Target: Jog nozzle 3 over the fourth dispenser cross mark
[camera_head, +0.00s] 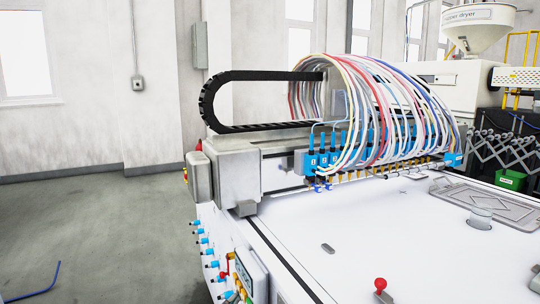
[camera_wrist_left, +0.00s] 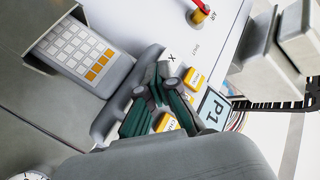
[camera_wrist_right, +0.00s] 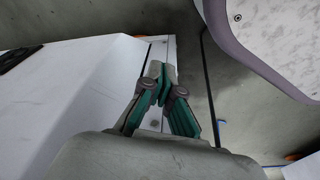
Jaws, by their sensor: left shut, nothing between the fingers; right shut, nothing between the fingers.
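The gantry carriage holds a row of blue numbered nozzle blocks (camera_head: 313,160) over the far left of the white table (camera_head: 350,230); I cannot single out nozzle 3. A tiny dark mark (camera_head: 403,191) shows on the table; I cannot tell whether it is a cross mark. The control panel in the left wrist view has a yellow button (camera_wrist_left: 195,79) near an "X" label, a "P1" display (camera_wrist_left: 213,109) and a keypad (camera_wrist_left: 75,49). My left gripper (camera_wrist_left: 165,72) is shut and empty close above the panel's buttons. My right gripper (camera_wrist_right: 158,70) is shut and empty, away from the panel.
A red-handled air valve (camera_wrist_left: 199,14) sits beside the panel. On the table are a red-knobbed post (camera_head: 381,286), a clear cylinder (camera_head: 481,217) and a grey plate (camera_head: 485,204). Blue fittings (camera_head: 204,241) stick out of the machine's side. The floor at left is mostly clear.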

